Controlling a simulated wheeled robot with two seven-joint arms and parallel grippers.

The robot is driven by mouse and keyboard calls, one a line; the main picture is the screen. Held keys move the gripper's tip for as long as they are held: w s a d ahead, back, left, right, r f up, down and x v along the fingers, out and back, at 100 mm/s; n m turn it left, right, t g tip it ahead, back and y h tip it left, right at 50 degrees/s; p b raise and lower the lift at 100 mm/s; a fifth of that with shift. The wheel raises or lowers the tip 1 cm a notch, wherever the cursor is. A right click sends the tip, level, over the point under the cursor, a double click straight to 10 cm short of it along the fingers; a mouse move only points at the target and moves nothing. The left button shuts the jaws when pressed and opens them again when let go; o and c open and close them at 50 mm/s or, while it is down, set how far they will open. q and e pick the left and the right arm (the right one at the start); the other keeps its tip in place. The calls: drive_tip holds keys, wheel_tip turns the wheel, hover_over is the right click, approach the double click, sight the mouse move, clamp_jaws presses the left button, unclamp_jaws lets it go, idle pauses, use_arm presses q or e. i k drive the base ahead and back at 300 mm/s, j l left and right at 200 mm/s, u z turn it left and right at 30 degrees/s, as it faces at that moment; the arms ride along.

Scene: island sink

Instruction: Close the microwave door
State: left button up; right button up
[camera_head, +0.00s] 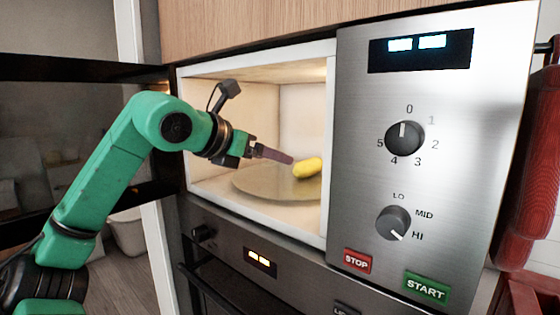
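The microwave (430,180) has a steel control panel on the right and a pale, lit cavity. Its door (80,69), a dark frame with see-through glass, stands open at the left. My green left arm crosses in front of the door. My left gripper (284,157) is at the cavity opening, with its fingers pointing right toward a yellow food item (308,168). The item lies on the round turntable (262,184); I cannot tell whether the fingers touch it. The fingers are seen from the side, so their gap is hidden. My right gripper is out of view.
An oven (260,262) with a small lit display sits below the microwave. Wooden cabinetry (250,25) is above. A red mitt-like cloth (530,160) hangs at the right. A pale bin (128,232) stands on the floor behind the door.

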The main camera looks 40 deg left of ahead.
sight(22, 229)
drive_tip(key=k, duration=1.5)
